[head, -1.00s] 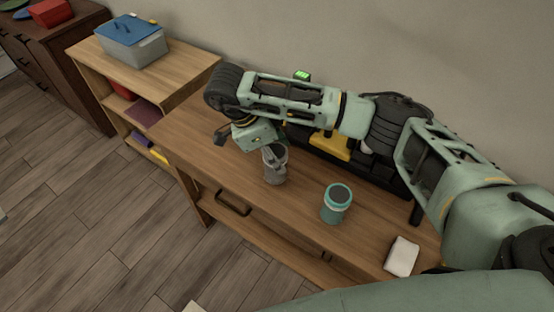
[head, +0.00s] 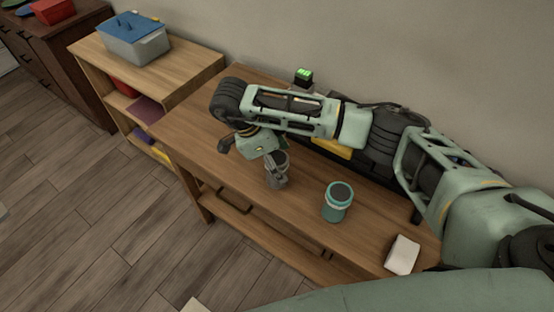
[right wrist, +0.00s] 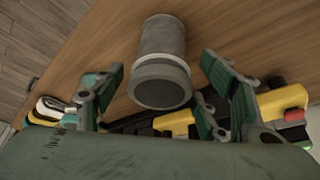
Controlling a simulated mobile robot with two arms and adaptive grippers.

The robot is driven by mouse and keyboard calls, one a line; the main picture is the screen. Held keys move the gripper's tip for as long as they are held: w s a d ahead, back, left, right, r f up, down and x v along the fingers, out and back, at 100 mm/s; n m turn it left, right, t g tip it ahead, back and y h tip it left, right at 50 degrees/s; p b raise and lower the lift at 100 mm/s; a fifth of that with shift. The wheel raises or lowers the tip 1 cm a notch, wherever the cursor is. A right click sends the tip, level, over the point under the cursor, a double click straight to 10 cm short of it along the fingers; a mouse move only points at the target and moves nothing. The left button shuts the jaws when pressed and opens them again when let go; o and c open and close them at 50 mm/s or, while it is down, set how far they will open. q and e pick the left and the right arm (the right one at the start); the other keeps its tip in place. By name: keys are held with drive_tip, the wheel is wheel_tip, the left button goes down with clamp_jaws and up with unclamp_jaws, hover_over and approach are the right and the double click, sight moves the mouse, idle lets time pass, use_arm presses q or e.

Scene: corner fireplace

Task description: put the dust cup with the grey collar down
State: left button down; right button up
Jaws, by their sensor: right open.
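The grey dust cup (head: 279,180) stands on the wooden bench top (head: 200,130), partly hidden by my right gripper. In the right wrist view the dust cup (right wrist: 162,45) shows a paler grey collar and a dark round end. My right gripper (head: 272,160) is at the cup in the head view. In the right wrist view its open fingers (right wrist: 163,78) are on either side of the cup, with a visible gap on both sides. My left gripper is not in view.
A teal cup (head: 335,212) with a pale band and a white block (head: 403,255) stand to the right on the bench. A black and yellow object (head: 331,148) lies behind my arm. A shelf (head: 190,62) with a blue-lidded box (head: 138,45) adjoins at left.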

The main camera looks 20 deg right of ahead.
drive_tip(key=shift+r, duration=0.3)
drive_tip(key=v, duration=1.1)
drive_tip(key=shift+a+r+b, duration=0.15)
drive_tip(key=shift+r+b, duration=0.15)
drive_tip(key=shift+r, duration=0.1)
drive_tip(key=shift+f, duration=0.1)
